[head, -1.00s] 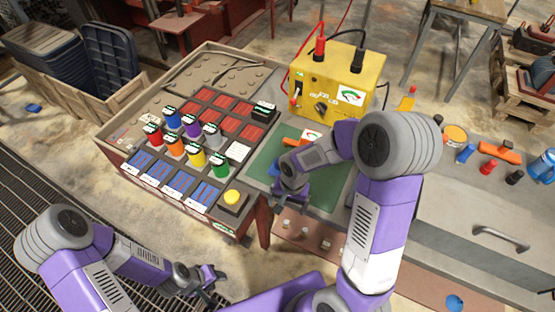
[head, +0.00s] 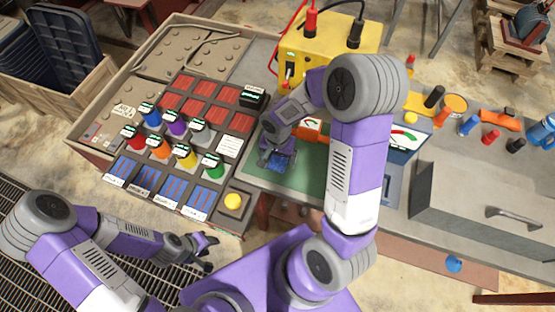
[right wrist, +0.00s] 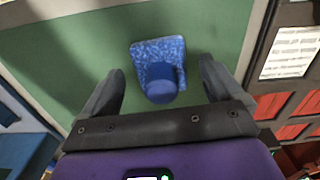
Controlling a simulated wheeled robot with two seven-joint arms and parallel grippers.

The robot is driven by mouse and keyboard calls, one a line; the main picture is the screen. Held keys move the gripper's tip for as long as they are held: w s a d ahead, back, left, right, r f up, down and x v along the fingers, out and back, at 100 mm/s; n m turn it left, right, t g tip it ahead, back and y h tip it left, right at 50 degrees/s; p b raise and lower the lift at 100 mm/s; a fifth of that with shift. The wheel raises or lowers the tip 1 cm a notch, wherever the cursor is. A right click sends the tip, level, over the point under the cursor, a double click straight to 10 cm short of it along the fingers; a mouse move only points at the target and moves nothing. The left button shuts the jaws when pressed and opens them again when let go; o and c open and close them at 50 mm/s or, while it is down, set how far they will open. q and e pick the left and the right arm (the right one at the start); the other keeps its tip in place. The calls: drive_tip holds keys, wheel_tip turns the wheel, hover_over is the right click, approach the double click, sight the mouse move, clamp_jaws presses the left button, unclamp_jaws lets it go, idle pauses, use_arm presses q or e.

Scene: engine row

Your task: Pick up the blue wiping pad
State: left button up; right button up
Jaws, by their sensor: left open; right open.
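The blue wiping pad (right wrist: 158,52) lies on the green mat (right wrist: 210,30), with a round blue knob on top, in the right wrist view. In the head view the pad (head: 277,160) is mostly hidden by my right gripper (head: 275,160). My right gripper (right wrist: 161,88) is open, with one finger on each side of the knob and clear of it; nothing is held. My left gripper (head: 208,252) is open and empty, low in front of the bench, away from the pad.
A rack with several coloured capped bottles (head: 183,155) stands left of the mat, with a yellow button (head: 233,201) near its corner. A yellow meter box (head: 325,48) stands behind the mat. A grey case (head: 480,205) and loose tools lie to the right.

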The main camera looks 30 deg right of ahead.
drive_tip(key=shift+f, duration=0.55)
drive_tip(key=c, duration=1.1)
wheel_tip(320, 180, up, 10)
drive_tip(key=shift+r+p, duration=0.1)
drive_tip(key=shift+p, duration=0.95)
drive_tip(key=shift+c, duration=0.2)
